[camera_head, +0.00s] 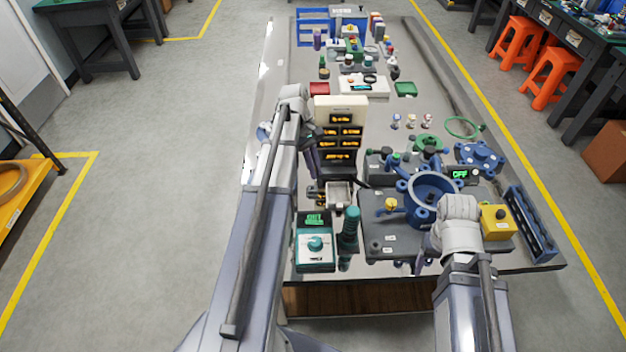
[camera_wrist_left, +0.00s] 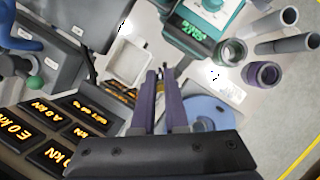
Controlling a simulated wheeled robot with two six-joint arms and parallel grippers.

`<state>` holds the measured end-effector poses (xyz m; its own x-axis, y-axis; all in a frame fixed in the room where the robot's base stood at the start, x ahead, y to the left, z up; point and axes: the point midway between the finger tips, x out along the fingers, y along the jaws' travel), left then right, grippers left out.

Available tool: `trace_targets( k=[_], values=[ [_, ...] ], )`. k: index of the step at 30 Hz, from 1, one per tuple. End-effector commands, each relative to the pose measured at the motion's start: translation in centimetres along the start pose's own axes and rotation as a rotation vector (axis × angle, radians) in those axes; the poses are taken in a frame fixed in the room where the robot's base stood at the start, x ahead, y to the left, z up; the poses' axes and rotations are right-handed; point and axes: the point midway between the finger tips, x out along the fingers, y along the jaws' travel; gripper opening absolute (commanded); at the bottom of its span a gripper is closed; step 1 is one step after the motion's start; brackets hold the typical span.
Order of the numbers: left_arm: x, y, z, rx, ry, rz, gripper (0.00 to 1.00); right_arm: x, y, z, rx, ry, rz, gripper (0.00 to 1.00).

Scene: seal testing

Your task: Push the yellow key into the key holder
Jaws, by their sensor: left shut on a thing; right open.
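My left gripper (camera_head: 322,192) points down beside the small white tray (camera_head: 340,194), in front of the display panel. In the left wrist view its two long fingers (camera_wrist_left: 161,74) are close together on a small thing at the tips. My right gripper (camera_head: 424,262) is open, low over the grey base plate.
The cream display panel (camera_head: 341,104) stands behind my left gripper. A teal control box (camera_head: 315,243) and a teal-topped cylinder (camera_head: 349,225) stand in front. A blue ring vessel (camera_head: 431,189) and a yellow button box (camera_head: 497,222) are at the right. The bench is crowded.

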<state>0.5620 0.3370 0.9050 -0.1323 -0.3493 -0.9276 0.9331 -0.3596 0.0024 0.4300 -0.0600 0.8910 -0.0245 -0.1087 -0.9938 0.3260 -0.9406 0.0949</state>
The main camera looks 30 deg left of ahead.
Motion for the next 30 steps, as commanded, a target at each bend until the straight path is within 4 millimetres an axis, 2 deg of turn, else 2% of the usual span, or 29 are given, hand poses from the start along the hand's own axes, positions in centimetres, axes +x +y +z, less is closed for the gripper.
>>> trace_targets(
  k=[1, 3, 9, 12, 18, 25, 30],
  values=[
    [1.4, 0.2, -1.0, -0.118, 0.000, 0.049, 0.00, 1.7, -0.2, -0.1, 0.000, 0.000, 0.000, 0.73],
    [2.1, 0.6, -1.9, -0.282, -0.001, 0.115, 0.00, 2.7, -0.3, -0.2, 0.000, 0.000, 0.000, 0.73],
    [3.4, 1.7, -4.1, -0.647, -0.003, 0.262, 0.00, 4.7, -0.5, -0.3, 0.000, 0.000, 0.000, 0.73],
    [3.7, 2.1, -4.8, -0.758, -0.004, 0.308, 0.00, 5.2, -0.5, -0.3, 0.000, 0.000, 0.000, 0.73],
    [3.7, 2.4, -5.3, -0.852, -0.006, 0.344, 0.00, 5.5, -0.5, -0.3, 0.000, 0.000, 0.000, 0.73],
    [4.0, 2.4, -5.5, -0.856, -0.005, 0.344, 0.00, 5.7, -0.6, -0.3, 0.000, 0.000, 0.000, 0.73],
    [4.9, 2.4, -5.8, -0.855, -0.005, 0.344, 0.00, 6.7, -0.7, -0.4, 0.000, 0.000, 0.000, 0.73]
  ],
)
